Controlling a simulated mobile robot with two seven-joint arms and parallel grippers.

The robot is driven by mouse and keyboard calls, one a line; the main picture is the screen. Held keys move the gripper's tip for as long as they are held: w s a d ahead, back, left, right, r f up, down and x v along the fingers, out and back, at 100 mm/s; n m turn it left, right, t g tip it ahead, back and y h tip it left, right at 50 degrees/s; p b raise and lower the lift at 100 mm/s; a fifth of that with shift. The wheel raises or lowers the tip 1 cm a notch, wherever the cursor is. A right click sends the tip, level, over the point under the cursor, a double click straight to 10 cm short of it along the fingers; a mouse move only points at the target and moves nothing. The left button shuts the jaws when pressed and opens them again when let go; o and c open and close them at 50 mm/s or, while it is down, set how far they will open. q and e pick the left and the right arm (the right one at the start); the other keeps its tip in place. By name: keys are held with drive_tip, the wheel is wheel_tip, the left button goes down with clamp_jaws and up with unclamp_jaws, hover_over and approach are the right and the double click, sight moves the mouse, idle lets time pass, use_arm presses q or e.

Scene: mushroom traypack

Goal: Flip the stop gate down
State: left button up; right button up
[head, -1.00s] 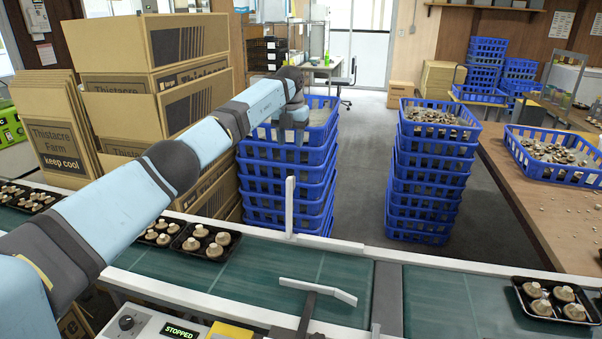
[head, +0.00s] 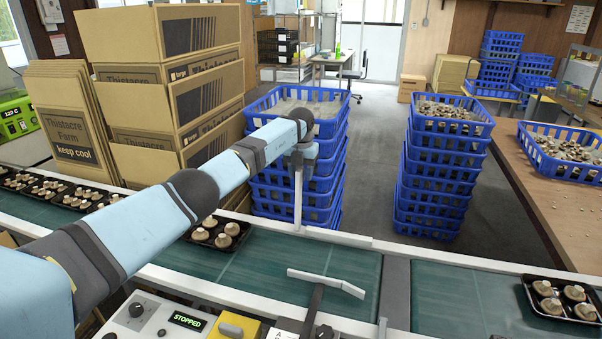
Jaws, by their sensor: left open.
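A narrow white upright flap (head: 298,205), which looks like the stop gate, stands raised at the far rail of the green conveyor belt (head: 290,258). My left gripper (head: 301,165) is right at the flap's upper end in the picture. Its jaws are open and point down. I cannot tell whether they touch the flap, and the gripper hides its top. A second white bar (head: 327,282), angled and on a dark bracket, sits over the belt's near side. My right gripper is not in view.
Black mushroom trays (head: 217,246) stand on the belt left of the flap, partly behind my arm. Another tray (head: 562,318) is at the right. Blue crate stacks (head: 437,170) and cardboard boxes (head: 150,85) stand behind the conveyor. The panel display (head: 187,321) reads STOPPED.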

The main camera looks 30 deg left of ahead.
use_arm(q)
drive_tip(key=c, duration=0.7)
clamp_jaws()
